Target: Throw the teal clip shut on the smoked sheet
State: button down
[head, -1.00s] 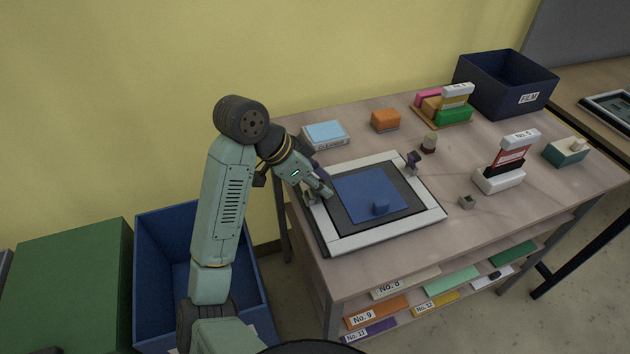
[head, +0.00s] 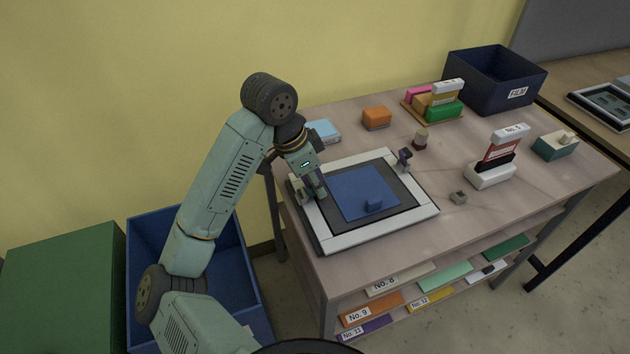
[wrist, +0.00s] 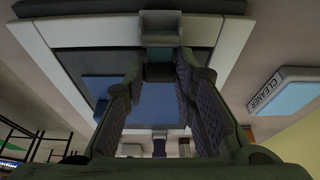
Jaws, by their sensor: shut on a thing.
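The lightbox (head: 350,238) has a pale frame around a dark grey area (head: 395,215). A blue sheet (head: 355,185) with a small raised blue block (head: 374,205) lies on it. My gripper (head: 319,196) is low over the frame's left side. In the wrist view my gripper (wrist: 160,62) has its fingertips around a small dark teal piece (wrist: 160,72), seemingly part of the teal clip, and is shut on it. A grey-green clip base (wrist: 160,22) sits just beyond the fingertips. The fingers hide much of the clip, so its exact angle is unclear.
A purple clip (head: 404,158) stands at the frame's far edge. A cleaner box (head: 325,130) is partly behind my wrist. An orange block (head: 376,117), a white stand (head: 490,175) and a dark film bin (head: 495,80) are farther off. The right front table is mostly clear.

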jog(key=c, duration=1.3)
grip_release()
jog(key=v, duration=1.2)
